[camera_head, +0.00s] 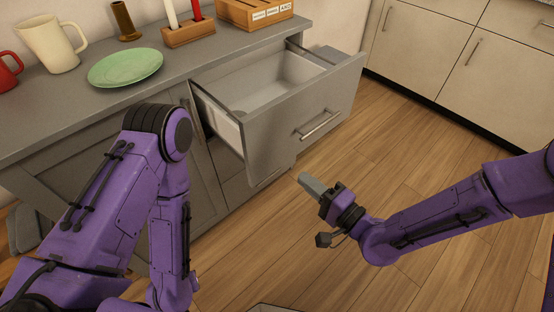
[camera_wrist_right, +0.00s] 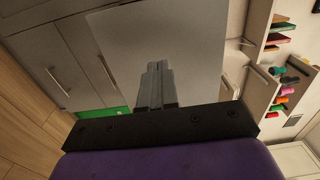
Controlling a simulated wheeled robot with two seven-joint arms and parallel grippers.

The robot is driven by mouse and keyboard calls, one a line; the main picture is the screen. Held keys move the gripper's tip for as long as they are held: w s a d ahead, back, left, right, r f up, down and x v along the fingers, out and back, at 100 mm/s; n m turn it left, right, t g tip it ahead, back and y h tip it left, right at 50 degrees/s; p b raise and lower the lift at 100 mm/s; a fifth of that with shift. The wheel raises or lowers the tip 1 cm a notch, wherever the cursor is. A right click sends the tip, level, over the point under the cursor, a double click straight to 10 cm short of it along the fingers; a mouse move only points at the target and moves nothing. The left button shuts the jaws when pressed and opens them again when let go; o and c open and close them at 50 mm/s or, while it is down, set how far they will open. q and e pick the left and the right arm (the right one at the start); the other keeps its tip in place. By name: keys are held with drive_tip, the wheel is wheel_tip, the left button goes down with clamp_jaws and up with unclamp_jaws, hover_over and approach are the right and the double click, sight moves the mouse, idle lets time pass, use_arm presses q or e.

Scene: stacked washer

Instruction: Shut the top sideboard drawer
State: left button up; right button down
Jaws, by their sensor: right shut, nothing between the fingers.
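The grey sideboard (camera_head: 60,110) stands along the wall. Its top drawer (camera_head: 270,130) is pulled well out, and its inside looks empty where I can see it. A metal bar handle (camera_head: 318,125) is on the drawer front. My right gripper (camera_head: 308,182) is shut and empty, in front of and below the drawer front, apart from it in the head view. In the right wrist view the shut fingers (camera_wrist_right: 156,85) point toward a broad grey panel (camera_wrist_right: 185,45), likely the drawer front. My left arm bends in front of the sideboard's left part; its gripper is out of view.
On the sideboard top stand a cream jug (camera_head: 50,45), a green plate (camera_head: 126,68), a red mug (camera_head: 8,72), a brown vase (camera_head: 126,20) and wooden holders (camera_head: 188,34). Cream cabinets (camera_head: 440,60) stand at the back right. The wooden floor (camera_head: 400,140) before the drawer is clear.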

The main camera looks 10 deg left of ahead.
sight(267, 149)
drive_tip(key=x, duration=1.1)
drive_tip(key=shift+a, duration=0.2)
drive_tip(key=shift+w, duration=0.1)
